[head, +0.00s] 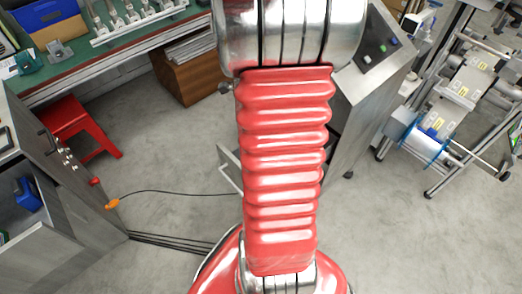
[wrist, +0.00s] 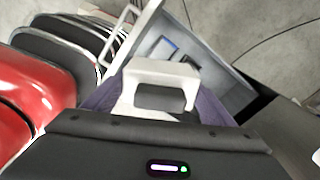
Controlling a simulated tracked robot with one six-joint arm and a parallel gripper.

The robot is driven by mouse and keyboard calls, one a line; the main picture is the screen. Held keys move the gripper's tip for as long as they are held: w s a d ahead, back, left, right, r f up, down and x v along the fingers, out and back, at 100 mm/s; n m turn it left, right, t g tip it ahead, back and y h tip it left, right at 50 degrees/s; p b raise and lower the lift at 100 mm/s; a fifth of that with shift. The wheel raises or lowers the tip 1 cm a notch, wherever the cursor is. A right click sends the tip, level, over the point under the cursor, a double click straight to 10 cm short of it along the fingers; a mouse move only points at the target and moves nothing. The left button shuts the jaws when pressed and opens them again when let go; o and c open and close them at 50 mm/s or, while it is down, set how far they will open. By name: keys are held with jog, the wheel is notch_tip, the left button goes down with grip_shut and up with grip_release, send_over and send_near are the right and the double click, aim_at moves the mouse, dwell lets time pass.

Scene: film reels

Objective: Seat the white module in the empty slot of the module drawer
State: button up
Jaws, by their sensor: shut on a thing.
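The white module (wrist: 160,72), with a square loop-like top, shows in the middle of the wrist view. My gripper (wrist: 160,115) is shut on it; the dark gripper body fills the bottom of that view and hides the module's lower part. The grey module drawer (wrist: 212,62) stands open just beyond the module, with small dark and blue-edged openings inside. I cannot tell which slot is empty, or whether the module touches the drawer. In the head view only a corner of the drawer (head: 229,165) shows left of my red arm; gripper and module are hidden there.
The drawer belongs to a grey console (head: 372,85) behind my arm. A red stool (head: 76,122) and a green-topped bench (head: 120,42) stand at the left. A wheeled metal frame with reels (head: 440,130) stands at the right. Cables (head: 175,193) cross the floor.

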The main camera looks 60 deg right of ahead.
jog(key=w+a+r+n, duration=0.1)
jog(key=w+a+n, duration=0.5)
jog(key=w+n, duration=0.3)
jog(key=w+a+r+n, duration=0.1)
jog(key=w+a+n, duration=0.5)
jog(key=w+n, duration=0.35)
jog(key=w+a+n, duration=0.5)
jog(key=a+n, duration=0.2)
jog(key=a, duration=0.2)
jog(key=w+a+r+n, duration=0.1)
jog(key=w+a+n, duration=0.4)
jog(key=a+n, duration=0.2)
jog(key=shift+a+r, duration=0.2)
jog(key=shift+a, duration=1.05)
